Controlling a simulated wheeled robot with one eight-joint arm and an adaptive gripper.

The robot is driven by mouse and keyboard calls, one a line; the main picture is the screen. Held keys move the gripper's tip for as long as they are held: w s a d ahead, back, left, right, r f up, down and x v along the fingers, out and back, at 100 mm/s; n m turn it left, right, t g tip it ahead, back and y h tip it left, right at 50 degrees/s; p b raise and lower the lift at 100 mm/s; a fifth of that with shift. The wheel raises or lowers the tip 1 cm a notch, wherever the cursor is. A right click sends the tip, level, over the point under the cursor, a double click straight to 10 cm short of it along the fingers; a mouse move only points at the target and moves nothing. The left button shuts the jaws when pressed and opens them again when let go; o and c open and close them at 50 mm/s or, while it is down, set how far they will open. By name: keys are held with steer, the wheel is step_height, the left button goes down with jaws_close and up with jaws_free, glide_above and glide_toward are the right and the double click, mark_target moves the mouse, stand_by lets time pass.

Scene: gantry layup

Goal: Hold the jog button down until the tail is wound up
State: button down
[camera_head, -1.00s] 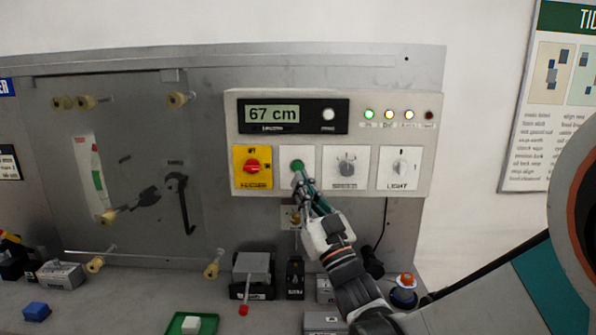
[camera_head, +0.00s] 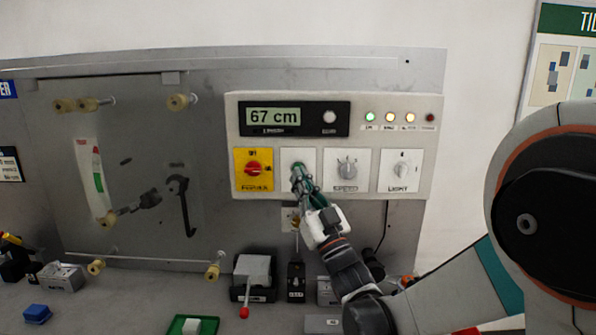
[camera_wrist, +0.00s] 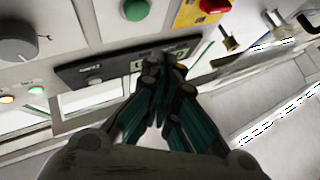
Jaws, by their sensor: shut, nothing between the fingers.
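The green jog button (camera_head: 297,166) sits on a white plate of the control panel, mostly covered by my fingertips in the head view. It shows whole in the wrist view (camera_wrist: 136,10), with my fingertips apart from it in that picture. My gripper (camera_head: 299,180) is shut and empty, its tip in front of the button's plate. In the wrist view my gripper (camera_wrist: 163,62) overlaps the dark display. The display (camera_head: 273,116) reads 67 cm. I cannot make out the tail for certain.
Beside the button are the yellow-plated red feeder knob (camera_head: 253,169), the speed dial (camera_head: 347,169) and the light knob (camera_head: 402,170). Indicator lamps (camera_head: 396,117) line the upper right. A red-tipped lever (camera_head: 245,312) and a green tray (camera_head: 174,326) are below.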

steer(key=shift+w+d, duration=0.1)
steer(key=shift+w, duration=1.95)
steer(key=shift+w, duration=0.15)
steer(key=shift+w, duration=0.25)
steer(key=shift+w, duration=0.45)
stand_by(0.6)
stand_by(4.1)
steer(key=shift+s+b, duration=0.35)
steer(key=shift+s, duration=0.55)
